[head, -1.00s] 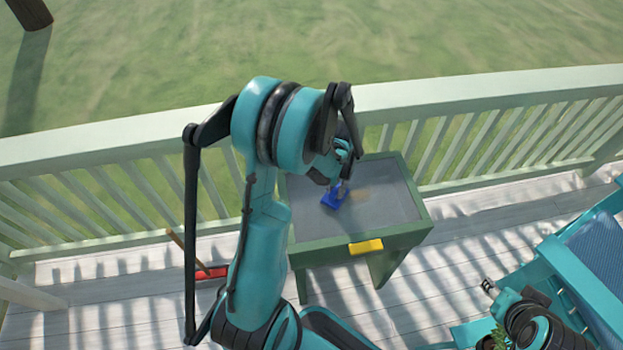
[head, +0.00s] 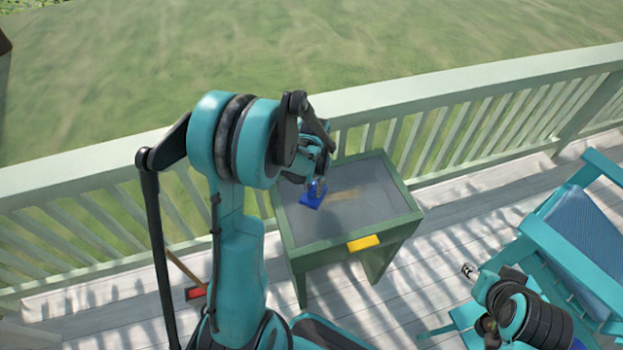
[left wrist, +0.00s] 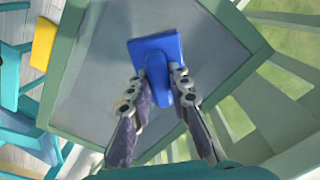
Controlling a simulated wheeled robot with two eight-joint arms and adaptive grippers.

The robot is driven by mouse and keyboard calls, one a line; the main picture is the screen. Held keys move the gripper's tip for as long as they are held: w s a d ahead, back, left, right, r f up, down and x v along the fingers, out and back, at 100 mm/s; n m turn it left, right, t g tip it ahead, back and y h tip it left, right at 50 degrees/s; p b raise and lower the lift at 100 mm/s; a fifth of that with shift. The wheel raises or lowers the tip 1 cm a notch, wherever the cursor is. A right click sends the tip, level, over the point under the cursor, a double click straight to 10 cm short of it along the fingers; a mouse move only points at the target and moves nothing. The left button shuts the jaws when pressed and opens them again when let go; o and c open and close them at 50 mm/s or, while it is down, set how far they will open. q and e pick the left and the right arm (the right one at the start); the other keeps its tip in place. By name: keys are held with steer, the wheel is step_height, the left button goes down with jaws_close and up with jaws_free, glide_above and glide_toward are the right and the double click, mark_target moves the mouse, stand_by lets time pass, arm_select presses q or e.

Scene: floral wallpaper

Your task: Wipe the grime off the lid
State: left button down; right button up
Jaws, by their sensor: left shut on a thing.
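The lid (head: 380,212) is the grey, glassy top of a green box-like stand with a yellow handle (head: 363,242) on its front edge. A faint brownish smear of grime (head: 347,194) lies on the lid's far half. My left gripper (head: 318,186) is shut on the handle of a blue wiping tool (head: 311,199), left of the smear. In the left wrist view the tool's flat blue head (left wrist: 155,45) lies over the lid; whether it touches is hard to tell. My right gripper (head: 470,271) is at the lower right, away from the lid, too small to read.
A pale green railing (head: 430,95) runs close behind the stand. A teal chair (head: 560,245) with blue webbing stands at the right. A red-headed broom (head: 196,292) is on the deck at the left, partly behind my left arm. Bare deck lies in front.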

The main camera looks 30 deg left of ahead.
arm_select(q)
steer(key=shift+r+p, duration=0.95)
steer(key=shift+r, duration=0.8)
